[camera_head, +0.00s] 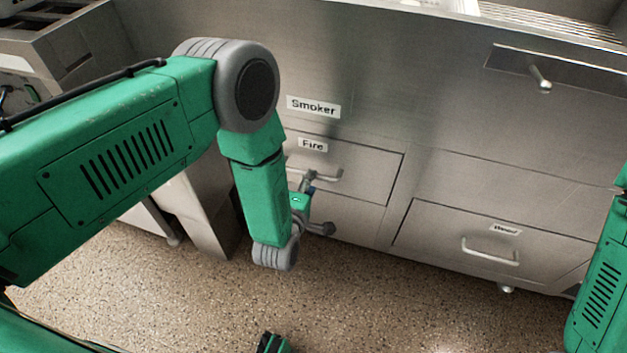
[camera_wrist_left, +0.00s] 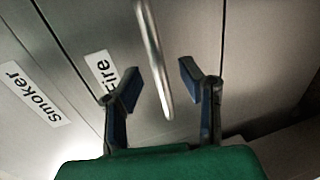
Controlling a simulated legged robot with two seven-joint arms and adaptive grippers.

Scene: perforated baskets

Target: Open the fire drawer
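The fire drawer (camera_head: 370,172) is a steel front with a "Fire" label, below the "Smoker" label, in the head view. It looks shut, flush with the cabinet. Its bar handle (camera_head: 328,180) is partly hidden by my left arm and gripper. My left gripper (camera_head: 308,184) is at the handle, its fingers mostly hidden in the head view. In the left wrist view, the fingers (camera_wrist_left: 160,76) are spread, with the drawer handle (camera_wrist_left: 152,48) running between them and a visible gap on each side.
A "Wood" drawer (camera_head: 440,235) with its own handle (camera_head: 491,252) is to the lower right. Another drawer (camera_head: 508,66) is at upper right. A steel leg panel (camera_head: 205,205) stands left of the cabinet. The speckled floor (camera_head: 400,310) in front is mostly clear.

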